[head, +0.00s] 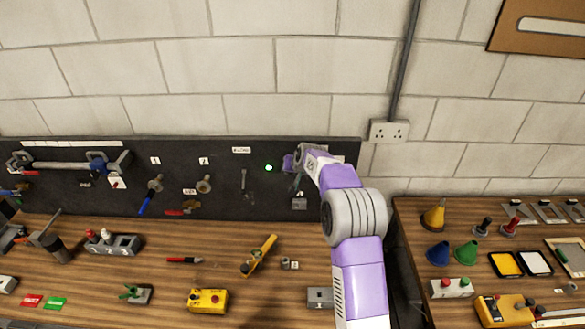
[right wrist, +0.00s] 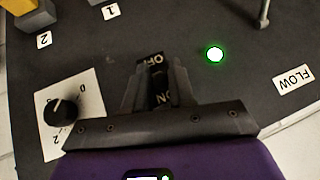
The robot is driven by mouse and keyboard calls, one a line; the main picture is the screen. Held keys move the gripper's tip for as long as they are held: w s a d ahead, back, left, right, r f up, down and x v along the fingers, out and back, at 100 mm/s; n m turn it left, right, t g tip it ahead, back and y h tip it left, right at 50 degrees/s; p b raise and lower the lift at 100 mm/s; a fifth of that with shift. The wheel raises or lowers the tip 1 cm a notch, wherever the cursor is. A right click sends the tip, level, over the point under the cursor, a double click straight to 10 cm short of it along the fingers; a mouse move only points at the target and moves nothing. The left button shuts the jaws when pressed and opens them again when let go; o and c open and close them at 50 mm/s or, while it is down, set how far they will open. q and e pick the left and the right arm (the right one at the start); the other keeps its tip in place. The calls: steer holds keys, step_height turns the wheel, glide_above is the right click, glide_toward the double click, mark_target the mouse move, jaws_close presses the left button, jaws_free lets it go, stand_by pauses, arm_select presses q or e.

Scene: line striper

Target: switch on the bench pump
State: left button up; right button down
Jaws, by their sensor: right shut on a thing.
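My right gripper (head: 291,163) is at the dark back panel (head: 225,190), its arm reaching in from the lower right. In the right wrist view, my right gripper (right wrist: 155,82) is shut on a small dark switch (right wrist: 158,82) between its fingers, with OFF and ON lettering. The fingers hide most of the switch, so its exact position is unclear. Beside it a round lamp (right wrist: 215,54) glows green; it also shows in the head view (head: 268,168). My left gripper is out of view.
A black dial (right wrist: 62,112) on a white plate sits close beside the gripper. A grey spanner-like tool (head: 243,180) hangs left of the lamp. On the bench below are a yellow tool (head: 259,256) and a yellow control box (head: 208,300). A wall socket (head: 389,131) is at right.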

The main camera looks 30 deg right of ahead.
steer(key=c, duration=1.1)
jaws_free()
steer(key=shift+o, duration=0.2)
steer(key=b+v, duration=0.1)
steer(key=v, duration=0.6)
steer(key=shift+s, duration=0.2)
steer(key=shift+r, duration=0.15)
